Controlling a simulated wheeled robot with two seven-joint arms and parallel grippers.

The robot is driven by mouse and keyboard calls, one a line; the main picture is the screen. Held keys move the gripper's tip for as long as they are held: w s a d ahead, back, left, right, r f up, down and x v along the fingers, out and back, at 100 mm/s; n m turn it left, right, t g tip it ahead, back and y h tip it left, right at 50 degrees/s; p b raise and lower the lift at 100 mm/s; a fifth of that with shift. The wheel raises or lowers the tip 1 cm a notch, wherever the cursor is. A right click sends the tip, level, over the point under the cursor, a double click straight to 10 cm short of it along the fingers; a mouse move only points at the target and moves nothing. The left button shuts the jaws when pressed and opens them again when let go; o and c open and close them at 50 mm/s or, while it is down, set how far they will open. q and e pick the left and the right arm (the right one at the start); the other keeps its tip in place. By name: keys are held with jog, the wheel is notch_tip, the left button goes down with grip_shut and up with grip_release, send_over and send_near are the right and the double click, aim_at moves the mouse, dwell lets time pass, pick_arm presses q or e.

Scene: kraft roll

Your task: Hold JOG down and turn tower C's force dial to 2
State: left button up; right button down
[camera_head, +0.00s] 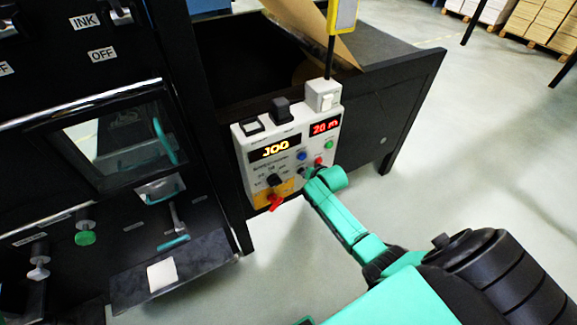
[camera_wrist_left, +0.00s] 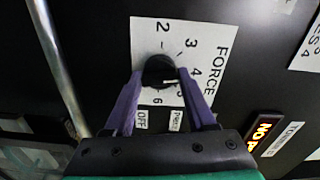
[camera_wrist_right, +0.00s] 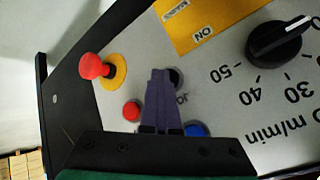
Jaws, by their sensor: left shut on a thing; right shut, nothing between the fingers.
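The force dial (camera_wrist_left: 158,70) is a black knob on a white FORCE plate (camera_wrist_left: 147,40) in the left wrist view. My left gripper (camera_wrist_left: 160,76) is shut on it, one finger on each side. Its white mark points toward the 4–5 side, partly hidden by a finger. The control panel (camera_head: 240,140) stands in the middle of the head view; its amber display (camera_head: 275,149) reads JOG. My right gripper (camera_wrist_right: 160,74) is shut and empty, its tips at a black button (camera_wrist_right: 176,77). I cannot tell how far that button is pressed. My left gripper does not show in the head view.
A red button (camera_wrist_right: 132,111), a blue button (camera_wrist_right: 195,130) and a red mushroom knob (camera_wrist_right: 92,66) sit close to my right fingertips. A black speed dial (camera_wrist_right: 275,44) is farther right. A shiny metal bar (camera_wrist_left: 58,65) runs left of the FORCE plate.

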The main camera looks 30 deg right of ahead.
pick_arm(q)
jog(key=n, duration=0.5)
jog(key=shift+n, duration=0.3)
jog(key=n, duration=0.2)
jog(key=shift+n, duration=0.3)
jog(key=o, duration=0.8)
